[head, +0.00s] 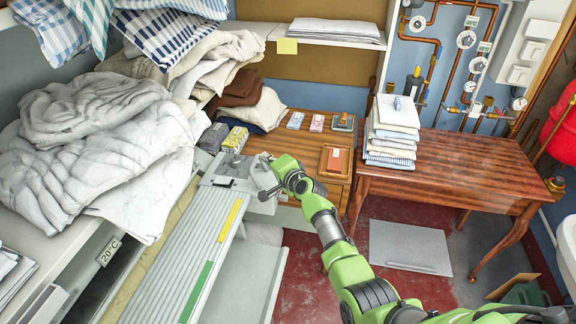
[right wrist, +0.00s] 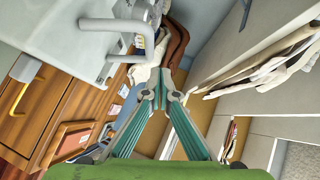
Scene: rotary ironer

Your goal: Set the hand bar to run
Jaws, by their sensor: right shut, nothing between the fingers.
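The ironer (head: 190,240) is a long grey machine with a ribbed top bearing a yellow and a green strip. A grey end box (head: 228,180) sits at its far end. In the right wrist view a bent grey bar (right wrist: 118,26) stands out from a grey housing (right wrist: 60,30); it looks like the hand bar, but I cannot tell its setting. My right gripper (head: 269,191) is beside the end box in the head view. Its teal fingers (right wrist: 160,85) are shut and empty, with the tips near the bent bar; contact is unclear. My left gripper is out of view.
Crumpled white linen (head: 90,130) fills the left shelf. A wooden cabinet (head: 300,180) holding small boxes and a tray stands behind the gripper. A wooden table (head: 460,165) with folded linen (head: 392,130) is at right. Red floor (head: 310,275) lies clear beside the ironer.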

